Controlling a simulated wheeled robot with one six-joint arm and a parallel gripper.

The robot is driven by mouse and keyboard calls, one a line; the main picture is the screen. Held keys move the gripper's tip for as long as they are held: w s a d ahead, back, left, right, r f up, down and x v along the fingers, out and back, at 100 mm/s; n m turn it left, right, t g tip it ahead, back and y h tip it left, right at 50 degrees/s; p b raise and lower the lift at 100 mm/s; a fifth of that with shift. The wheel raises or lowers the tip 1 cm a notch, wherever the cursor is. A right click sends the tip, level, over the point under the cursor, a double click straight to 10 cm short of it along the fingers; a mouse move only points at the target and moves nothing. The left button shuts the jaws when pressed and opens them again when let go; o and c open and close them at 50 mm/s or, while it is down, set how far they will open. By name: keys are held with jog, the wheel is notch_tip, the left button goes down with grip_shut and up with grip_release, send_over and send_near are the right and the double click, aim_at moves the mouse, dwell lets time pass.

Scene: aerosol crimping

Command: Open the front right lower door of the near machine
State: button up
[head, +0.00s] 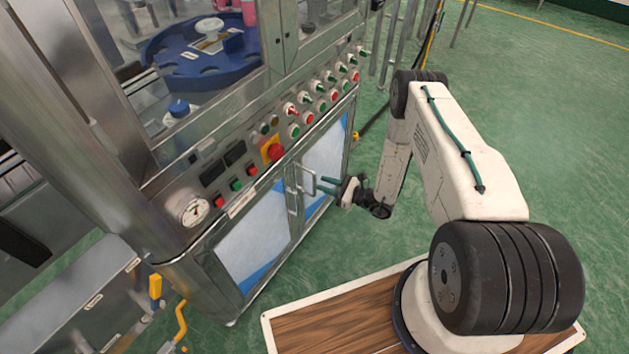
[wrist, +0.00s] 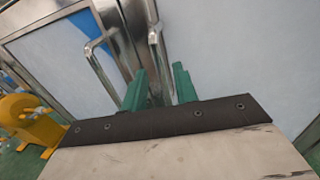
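The near machine's front right lower door (head: 325,152) is a pale panel in a steel frame and appears closed. In the wrist view, its panel (wrist: 225,45) fills the right side. Its steel bar handle (head: 309,182) stands near the middle seam; in the wrist view, this handle (wrist: 153,38) runs down toward the gap between my fingers. My gripper (head: 327,185) has two green fingers, set apart. They point at the door by the handle. In the wrist view, my gripper (wrist: 159,85) has one finger on each side of the handle's lower part; contact cannot be told.
The left lower door (head: 250,240) has its own bar handle (wrist: 98,65), close left of my fingers. A control panel with a red stop button (head: 273,152) sits above the doors. Green floor (head: 540,110) is open to the right.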

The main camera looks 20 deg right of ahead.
aim_at(315, 194)
jog(key=shift+x, duration=2.35)
grip_shut()
jog(key=shift+s+d, duration=0.1)
